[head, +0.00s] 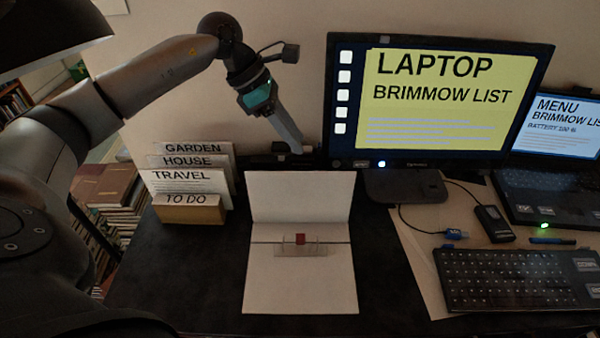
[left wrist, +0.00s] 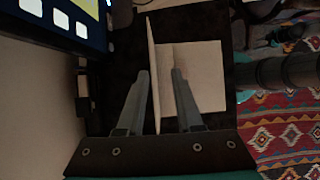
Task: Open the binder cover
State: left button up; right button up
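The binder lies open on the dark desk. Its white base (head: 300,287) is flat and its white cover (head: 299,196) stands up steeply at the back. A red piece (head: 300,239) sits between the clear rings near the hinge line. My left gripper (head: 297,148) is at the cover's top edge, pointing down. In the left wrist view its fingers (left wrist: 160,72) are apart, and the cover (left wrist: 155,105) appears edge-on between them. I cannot tell whether either finger touches it. The base (left wrist: 205,75) shows beyond the right finger. My right gripper is not in view.
A file holder (head: 190,214) with labelled cards stands left of the binder. A monitor (head: 440,100) stands behind right, with a laptop (head: 560,205), keyboard (head: 515,280) and small black device (head: 494,223) further right.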

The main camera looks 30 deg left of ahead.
pick_arm(q)
jog(key=a+y, duration=0.2)
jog(key=a, duration=0.2)
jog(key=b, duration=0.1)
send_over(301, 198)
jog(key=shift+g, duration=0.4)
notch_tip(301, 198, down, 14)
jog(key=shift+w+a+r, duration=0.1)
jog(key=shift+w, duration=0.05)
grip_shut()
dwell(0.8)
